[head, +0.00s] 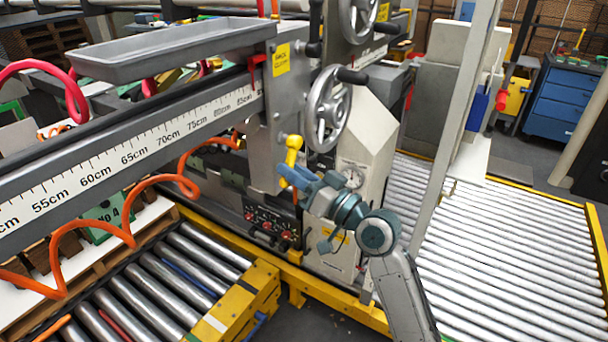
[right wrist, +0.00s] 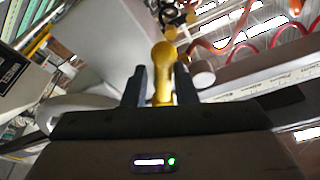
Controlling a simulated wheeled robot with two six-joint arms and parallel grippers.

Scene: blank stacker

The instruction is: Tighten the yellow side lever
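The yellow side lever (head: 293,143) is on the side of the grey machine post, below the white scale beam. It hangs down at a slight tilt in the head view. In the right wrist view the lever (right wrist: 163,62) stands between my two fingers, its round knob toward the top. My right gripper (head: 291,175) is at the lever's lower part and partly hides it. The fingers (right wrist: 160,85) are open on either side of the lever, with a narrow gap showing at the left finger. Contact at the other finger is unclear. My left gripper is not in view.
A handwheel (head: 328,108) sits above and right of the lever. A control panel with red knobs (head: 272,226) is below it. An orange coiled hose (head: 130,225) hangs at the left. Roller conveyors (head: 490,240) with yellow frames lie on both sides.

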